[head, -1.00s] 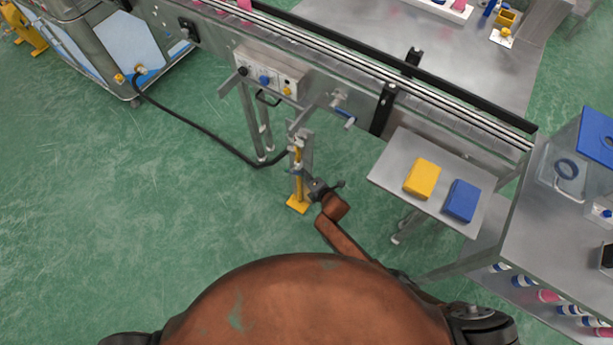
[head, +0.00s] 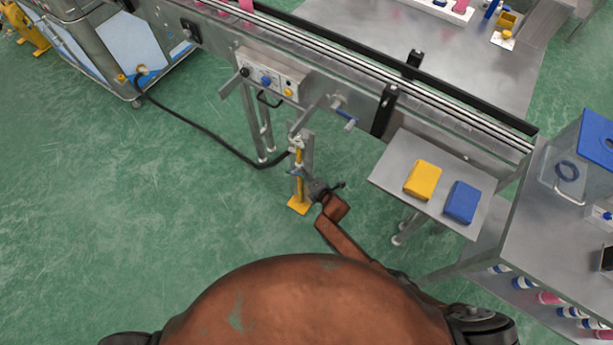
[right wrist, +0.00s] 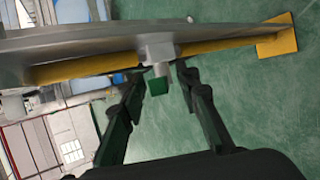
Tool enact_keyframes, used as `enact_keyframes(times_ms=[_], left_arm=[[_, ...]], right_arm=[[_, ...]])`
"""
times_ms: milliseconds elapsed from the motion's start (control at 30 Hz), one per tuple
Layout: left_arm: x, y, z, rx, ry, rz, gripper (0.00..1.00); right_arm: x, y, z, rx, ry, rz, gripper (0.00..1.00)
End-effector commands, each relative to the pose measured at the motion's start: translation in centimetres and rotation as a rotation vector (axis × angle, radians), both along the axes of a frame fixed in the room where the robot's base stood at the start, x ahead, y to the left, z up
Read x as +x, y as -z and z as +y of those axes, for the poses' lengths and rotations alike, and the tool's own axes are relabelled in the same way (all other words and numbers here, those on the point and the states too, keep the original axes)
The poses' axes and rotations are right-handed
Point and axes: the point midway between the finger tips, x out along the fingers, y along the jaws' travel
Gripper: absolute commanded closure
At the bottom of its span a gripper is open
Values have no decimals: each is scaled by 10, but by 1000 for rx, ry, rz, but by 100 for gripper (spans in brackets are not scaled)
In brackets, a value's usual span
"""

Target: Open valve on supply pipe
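The yellow supply pipe (head: 299,184) stands upright on a yellow foot in front of the conveyor, beside a grey post. A small blue part, perhaps a valve handle, sits on it (head: 295,172). In the right wrist view the yellow pipe (right wrist: 215,42) runs sideways behind a grey bar. A grey fitting with a green end (right wrist: 158,86) sticks out towards my right gripper (right wrist: 160,80). Its two dark fingers are apart, one on each side of the green end; I cannot tell whether they touch it. In the head view my right gripper (head: 322,191) is low beside the pipe. My left gripper is not in view.
A black hose (head: 205,131) runs from the machine at upper left to the pipe. The conveyor (head: 345,58) and its control box (head: 271,77) stand behind. A small metal table (head: 405,160) with yellow and blue blocks is at right.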

Motion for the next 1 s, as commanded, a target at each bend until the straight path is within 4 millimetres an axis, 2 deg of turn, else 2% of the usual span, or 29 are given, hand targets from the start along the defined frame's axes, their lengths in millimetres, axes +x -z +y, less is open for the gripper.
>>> enact_keyframes(times_ms=[267,800,1000], left_arm=[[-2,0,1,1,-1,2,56],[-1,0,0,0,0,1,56],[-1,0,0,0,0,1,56]], right_arm=[[-9,-6,-6,-2,0,0,70],[-76,-53,-39,-1,-2,0,70],[-89,-63,-45,0,-1,0,70]])
